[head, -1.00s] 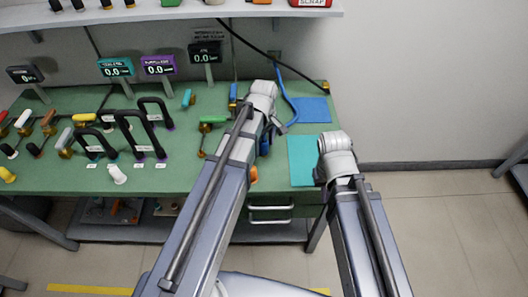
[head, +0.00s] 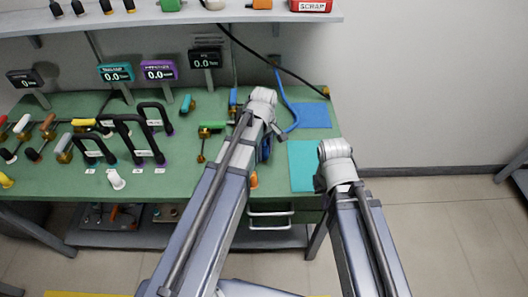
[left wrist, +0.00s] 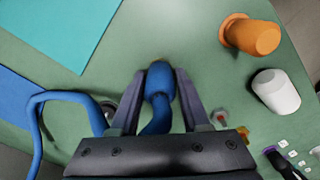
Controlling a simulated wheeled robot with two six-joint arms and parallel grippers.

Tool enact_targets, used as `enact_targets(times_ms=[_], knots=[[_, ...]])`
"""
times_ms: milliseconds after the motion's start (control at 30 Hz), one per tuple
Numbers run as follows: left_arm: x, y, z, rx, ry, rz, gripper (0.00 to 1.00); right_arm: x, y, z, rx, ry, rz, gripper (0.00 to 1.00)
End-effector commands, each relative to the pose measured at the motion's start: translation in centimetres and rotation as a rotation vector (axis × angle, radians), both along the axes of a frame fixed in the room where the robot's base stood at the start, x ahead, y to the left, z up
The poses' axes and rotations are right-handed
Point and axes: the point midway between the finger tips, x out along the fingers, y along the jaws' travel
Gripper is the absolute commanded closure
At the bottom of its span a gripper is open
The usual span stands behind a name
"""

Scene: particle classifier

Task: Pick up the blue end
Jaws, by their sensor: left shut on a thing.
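The blue end (left wrist: 159,82) is the thick tip of a blue hose. In the left wrist view it stands between the two fingers of my left gripper (left wrist: 158,92), which is shut on it. The blue hose (left wrist: 66,97) loops away to the left; in the head view the hose (head: 287,92) runs down from the wall to the bench. The left fingers are largely hidden behind my arm in the head view. My right wrist is beside the teal mat, and its fingertips are hidden, so I cannot tell their state.
The green bench (head: 215,172) carries a teal mat (head: 301,165), a blue mat (head: 312,116), black handles and several small displays. An orange part (left wrist: 252,36) and a white part (left wrist: 276,92) stand right of the left gripper. Open floor lies right of the bench.

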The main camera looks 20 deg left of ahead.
Motion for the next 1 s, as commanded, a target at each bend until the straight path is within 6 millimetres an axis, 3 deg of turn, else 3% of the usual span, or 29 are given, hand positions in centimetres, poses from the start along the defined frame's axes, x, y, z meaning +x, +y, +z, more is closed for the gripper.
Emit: enact_targets(times_ms=[533,1000], knots=[[0.0,0.0,1.1,0.000,0.000,0.000,1.00,0.0,0.0,1.1,0.000,0.000,0.000,1.00],[0.0,0.0,7.7,0.000,0.000,0.000,1.00,0.0,0.0,7.7,0.000,0.000,0.000,1.00]])
